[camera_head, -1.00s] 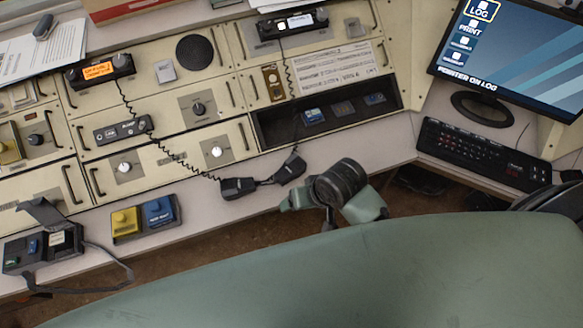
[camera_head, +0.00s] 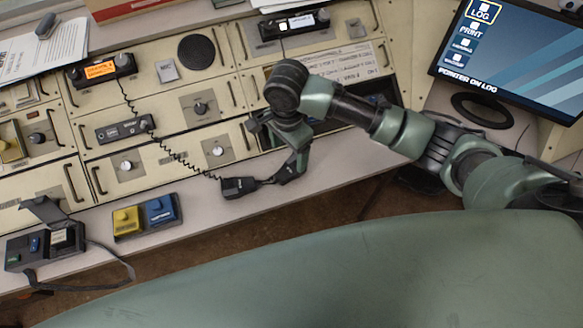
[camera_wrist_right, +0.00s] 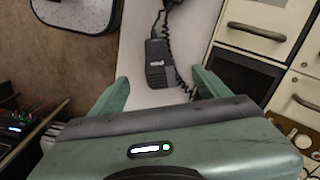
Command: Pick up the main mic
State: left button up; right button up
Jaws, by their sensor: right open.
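Two black hand mics lie on the light desk strip in front of the console. The left mic (camera_head: 238,187) hangs on a coiled cord from the radio with the orange display (camera_head: 100,69). The other mic lies just right of it, mostly hidden behind my right gripper (camera_head: 276,152). In the right wrist view a mic (camera_wrist_right: 159,62) lies just ahead of the open fingers (camera_wrist_right: 160,78), roughly centred between them; the gap around it is empty. Another mic (camera_wrist_right: 172,3) is cut by the top edge there. I cannot tell which is the main mic. My left gripper is not in view.
A second radio (camera_head: 293,24) with a white display is at the top. A yellow-and-blue button box (camera_head: 146,216) and a black device with a strap (camera_head: 46,246) stand on the desk's left.

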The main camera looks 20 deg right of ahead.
aim_at(291, 167)
jog(key=f, duration=0.7)
jog(key=shift+d+f+p, duration=0.15)
jog(key=shift+d+p, duration=0.25)
jog(key=shift+c, duration=0.3)
grip_shut()
